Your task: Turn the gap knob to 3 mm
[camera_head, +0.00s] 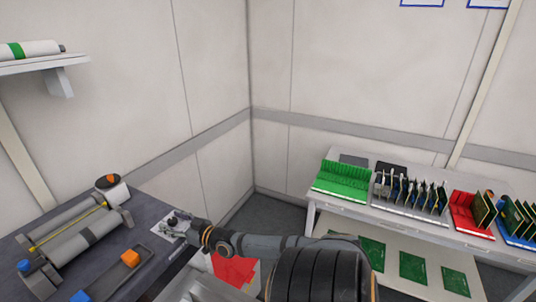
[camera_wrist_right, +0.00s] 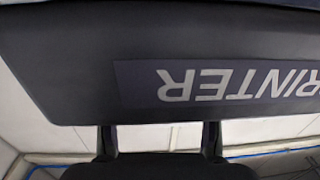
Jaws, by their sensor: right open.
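A dark round dial with an orange top (camera_head: 109,180) sits on a white housing at the back of the bench, beside a roller unit (camera_head: 70,235). It looks like the gap knob, but its marks are too small to read. A blue knob (camera_head: 25,265) is at the roller unit's near left end. My right gripper (camera_head: 172,224) is over the bench's right edge, to the right of the dial and apart from it. In the right wrist view its two fingers (camera_wrist_right: 160,138) are spread with nothing between them. My left gripper is not in view.
A dark panel lettered PRINTER, upside down, (camera_wrist_right: 150,65) fills much of the right wrist view. An orange block (camera_head: 130,258) sits on the dark bench (camera_head: 150,215). A white table (camera_head: 385,219) with green, red and blue board racks stands at right. A wall shelf (camera_head: 45,65) is upper left.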

